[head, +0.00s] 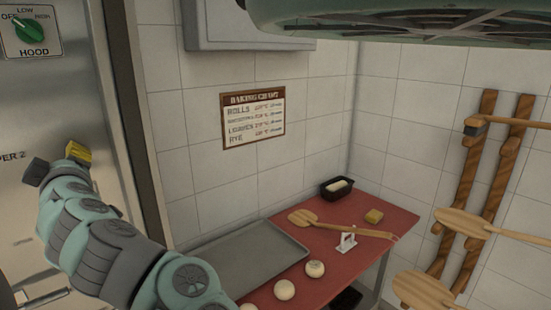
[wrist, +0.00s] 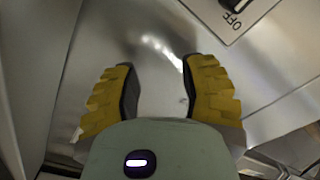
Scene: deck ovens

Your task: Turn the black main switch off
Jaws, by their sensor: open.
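In the wrist view, a plate marked OFF (wrist: 238,17) sits at the top right, with a small part of a black switch (wrist: 226,3) at the picture's top edge. Most of the switch is cut off, so its position cannot be told. My gripper (wrist: 158,75) is open and empty, its yellow-padded fingers apart in front of a bare steel panel. The plate lies beyond the right finger. In the head view, my gripper (head: 57,163) is at the left by the steel oven front. I cannot make out the black switch there.
A green HOOD knob (head: 30,36) is on the steel front (head: 60,100), above my gripper. To the right, a red table (head: 335,248) holds a grey tray (head: 248,262), dough balls (head: 284,289), a peel (head: 340,226) and a black pan (head: 337,188). Wooden racks (head: 475,190) hang on the right wall.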

